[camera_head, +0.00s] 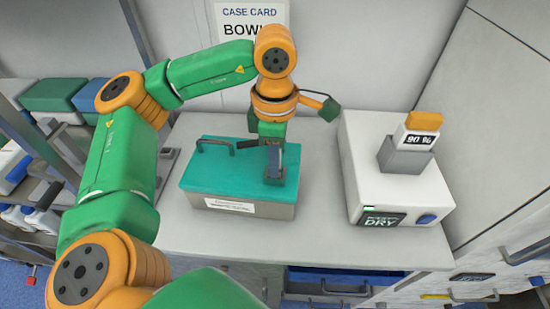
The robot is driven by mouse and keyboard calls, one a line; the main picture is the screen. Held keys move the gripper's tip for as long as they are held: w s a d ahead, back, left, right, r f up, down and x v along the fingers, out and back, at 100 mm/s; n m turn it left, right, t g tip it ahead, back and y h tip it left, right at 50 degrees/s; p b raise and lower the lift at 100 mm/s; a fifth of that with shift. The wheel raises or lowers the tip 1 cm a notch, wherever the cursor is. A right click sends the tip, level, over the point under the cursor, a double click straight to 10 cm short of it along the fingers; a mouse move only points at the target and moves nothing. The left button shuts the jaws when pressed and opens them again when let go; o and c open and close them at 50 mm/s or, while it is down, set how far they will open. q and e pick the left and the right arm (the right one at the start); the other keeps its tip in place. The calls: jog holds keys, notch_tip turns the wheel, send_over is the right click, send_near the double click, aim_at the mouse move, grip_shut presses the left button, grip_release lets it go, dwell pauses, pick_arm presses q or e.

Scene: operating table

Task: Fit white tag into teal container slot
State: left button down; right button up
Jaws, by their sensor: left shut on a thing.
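The teal container (225,172) sits on the white table, a teal lid over a pale grey body. A grey handle (214,146) stands at its back left, and a white printed label (230,205) is on its front face. My left gripper (273,178) points down at the right part of the lid. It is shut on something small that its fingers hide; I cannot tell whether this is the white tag. The container's slot cannot be made out. My right gripper is not in view.
A white device (358,160) stands to the right, marked DRY, with a grey holder (404,158) and an orange-topped "90 %" block (417,132) on top. A case card (250,18) hangs on the wall behind. The table (300,238) is clear in front.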

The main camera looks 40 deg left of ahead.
pick_arm(q)
jog(key=shift+f, duration=0.1)
jog(key=shift+f+b, duration=0.3)
jog(key=shift+b, duration=0.1)
jog(key=shift+s+d+f+b, duration=0.1)
jog(key=shift+s+f+b, duration=0.15)
jog(key=shift+s+b, duration=0.1)
jog(key=c, duration=0.8)
grip_release()
jog(key=shift+s, duration=0.1)
jog(key=shift+c, duration=0.2)
jog(key=shift+r+p, duration=0.2)
jog(key=shift+p, duration=0.1)
jog(key=shift+r+p, duration=0.6)
jog(key=shift+p, duration=0.05)
jog(key=r, duration=0.2)
jog(key=w+r, duration=0.1)
jog(key=r, duration=0.2)
jog(key=shift+r, duration=0.15)
notch_tip(320, 180, up, 7)
jog(key=p, duration=0.3)
jog(key=shift+s+f, duration=0.15)
jog(key=shift+f, duration=0.05)
